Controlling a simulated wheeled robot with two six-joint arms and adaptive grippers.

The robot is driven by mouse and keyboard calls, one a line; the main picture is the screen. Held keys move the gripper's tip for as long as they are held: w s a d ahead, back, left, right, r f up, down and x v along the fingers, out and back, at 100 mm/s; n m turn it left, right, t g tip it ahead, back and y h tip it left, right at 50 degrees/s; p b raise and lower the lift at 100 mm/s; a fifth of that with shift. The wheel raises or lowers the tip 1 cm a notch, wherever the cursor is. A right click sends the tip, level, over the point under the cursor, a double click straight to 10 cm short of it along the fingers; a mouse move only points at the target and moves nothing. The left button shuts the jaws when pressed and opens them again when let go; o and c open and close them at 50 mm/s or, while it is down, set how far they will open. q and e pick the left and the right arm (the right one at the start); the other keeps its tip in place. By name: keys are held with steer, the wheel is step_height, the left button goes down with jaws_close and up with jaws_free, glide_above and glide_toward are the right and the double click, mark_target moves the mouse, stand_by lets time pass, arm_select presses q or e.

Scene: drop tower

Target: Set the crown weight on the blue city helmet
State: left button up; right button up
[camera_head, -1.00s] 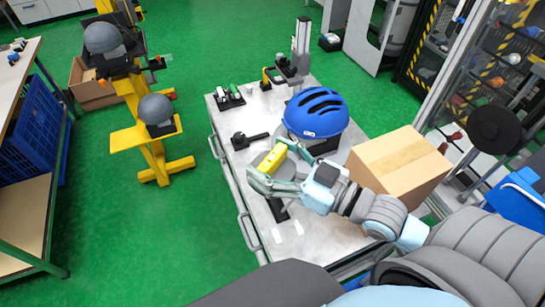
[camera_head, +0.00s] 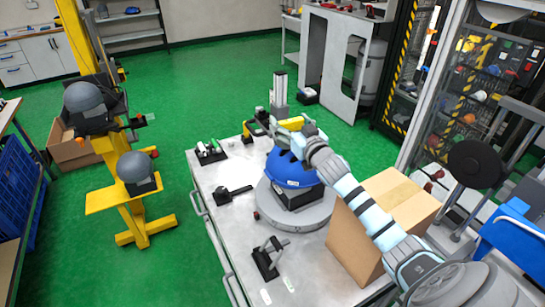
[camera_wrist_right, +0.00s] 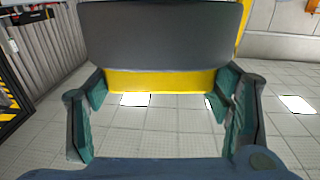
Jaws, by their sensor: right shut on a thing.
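The blue city helmet (camera_head: 290,172) sits on a dark headform on a round grey turntable on the bench. My right gripper (camera_head: 294,132) is over the top of the helmet, its arm coming in from the right and hiding part of the shell. It is shut on the crown weight, whose yellow part (camera_head: 291,123) shows beyond the fingers. In the right wrist view, the weight's yellow bar (camera_wrist_right: 160,80) lies between the teal fingers, with a broad dark grey slab (camera_wrist_right: 165,35) beside it. I cannot tell whether the weight touches the helmet. My left gripper is out of view.
A cardboard box (camera_head: 385,215) stands right of the turntable, close under my right arm. A small black stand (camera_head: 266,260) and a black tool (camera_head: 232,194) lie on the bench (camera_head: 220,228). A post (camera_head: 279,95) rises behind the helmet. A yellow stand (camera_head: 130,200) with grey headforms is at left.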

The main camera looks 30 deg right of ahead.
steer(key=w+d+r+m+h+b, duration=0.1)
steer(key=w+d+r+m+h, duration=0.15)
steer(key=d, duration=0.45)
steer(key=shift+n+g+h, duration=0.25)
steer(key=shift+g, duration=0.15)
step_height(320, 180, down, 7)
steer(key=b, duration=0.5)
steer(key=shift+w+a+r, duration=0.1)
steer(key=shift+s+a+r, duration=0.1)
steer(key=shift+s+a, duration=0.05)
steer(key=shift+s, duration=0.1)
steer(key=shift+f+b, duration=0.55)
steer(key=shift+b, duration=0.05)
